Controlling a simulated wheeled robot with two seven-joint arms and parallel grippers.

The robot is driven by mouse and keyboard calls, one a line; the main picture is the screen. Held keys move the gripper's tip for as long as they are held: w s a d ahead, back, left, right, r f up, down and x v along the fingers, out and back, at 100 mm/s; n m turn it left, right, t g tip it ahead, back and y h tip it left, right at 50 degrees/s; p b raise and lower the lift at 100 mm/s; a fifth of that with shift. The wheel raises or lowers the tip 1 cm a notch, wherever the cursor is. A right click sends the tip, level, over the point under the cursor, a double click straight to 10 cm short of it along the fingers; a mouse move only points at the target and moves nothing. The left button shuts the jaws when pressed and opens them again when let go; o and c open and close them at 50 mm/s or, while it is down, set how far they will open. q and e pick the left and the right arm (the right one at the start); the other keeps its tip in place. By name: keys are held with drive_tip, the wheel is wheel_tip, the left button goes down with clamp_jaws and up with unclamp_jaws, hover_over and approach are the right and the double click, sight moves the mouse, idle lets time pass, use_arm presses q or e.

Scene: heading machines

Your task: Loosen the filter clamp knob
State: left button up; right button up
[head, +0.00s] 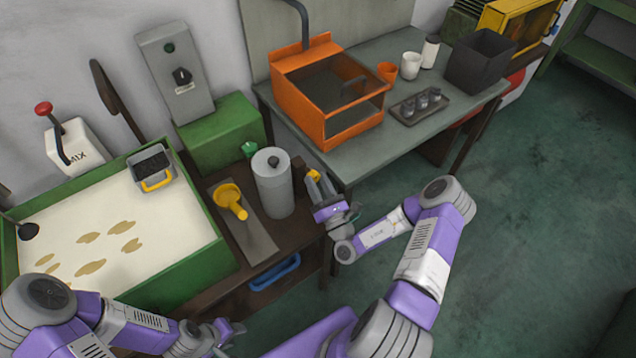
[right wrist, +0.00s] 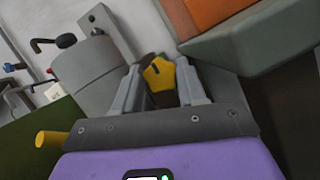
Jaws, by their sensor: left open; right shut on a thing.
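The yellow clamp knob (head: 313,176) sits at the right side of the grey filter cylinder (head: 273,184) in the head view. In the right wrist view the knob (right wrist: 159,74) is between the two grey fingers. My right gripper (head: 318,184) is shut on the knob; its fingertips (right wrist: 160,80) flank it in the right wrist view. The cylinder stands upright on the brown bench, and the fingers partly hide the knob in the head view. My left gripper (head: 228,334) is open and empty, low in the head view, well away from the knob.
A yellow funnel (head: 231,201) lies left of the cylinder. A green tank of pale liquid (head: 110,235) is at the left. A grey table (head: 436,127) with an orange box (head: 353,127) stands close behind my right gripper. The floor at the right is clear.

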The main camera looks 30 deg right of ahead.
drive_tip(key=shift+r+m+h+p, duration=0.15)
drive_tip(key=shift+m+h+p, duration=0.15)
drive_tip(key=shift+m+p, duration=0.5)
drive_tip(key=m+g+h+p, duration=0.1)
drive_tip(key=m+p, duration=0.4)
drive_tip(key=m+g+h+p, duration=0.1)
drive_tip(key=m+g+p, duration=0.1)
drive_tip(key=m+p, duration=0.3)
drive_tip(key=m+g+h+p, duration=0.1)
drive_tip(key=m+g+p, duration=0.1)
drive_tip(key=m+p, duration=0.3)
drive_tip(key=shift+a+r, duration=0.15)
drive_tip(key=shift+r, duration=0.15)
drive_tip(key=m+g+p, duration=0.1)
drive_tip(key=m+p, duration=0.2)
drive_tip(key=m+g+y+p, duration=0.1)
drive_tip(key=m+p, duration=0.2)
drive_tip(key=shift+m+g+y+p, duration=0.5)
drive_tip(key=shift+m+y+p, duration=0.2)
drive_tip(key=shift+m+y, duration=0.4)
drive_tip(key=shift+d+m+y+p, duration=0.25)
drive_tip(key=shift+m+y, duration=0.35)
drive_tip(key=shift+m, duration=0.8)
